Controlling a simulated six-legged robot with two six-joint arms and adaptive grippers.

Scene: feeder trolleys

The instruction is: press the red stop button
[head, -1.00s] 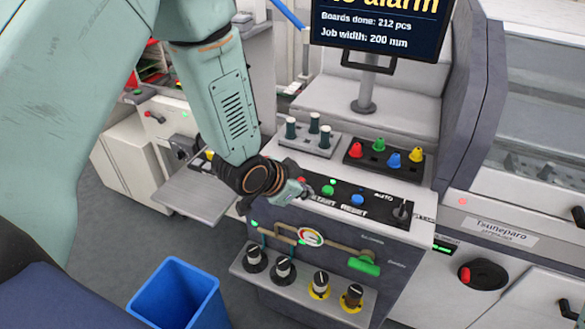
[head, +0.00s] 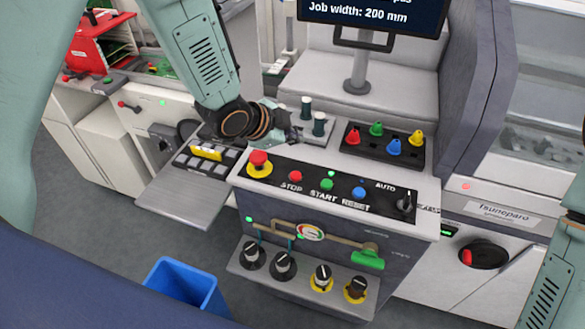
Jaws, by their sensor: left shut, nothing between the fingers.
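The red stop button (head: 295,176) is a small round button on the black control panel (head: 380,204), above the label STOP. My left gripper (head: 293,133) is shut and empty. In the picture it shows above and behind the stop button, near the panel's back edge, apart from the button. The button is in full view. My right arm's link shows at the lower right edge, but its gripper is out of view.
A larger red mushroom button (head: 258,160) on a yellow base sits left of the stop button. A green button (head: 327,183) and a blue button (head: 359,193) lie to its right. Behind stand dark pegs (head: 319,124) and a tray of coloured knobs (head: 352,137).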

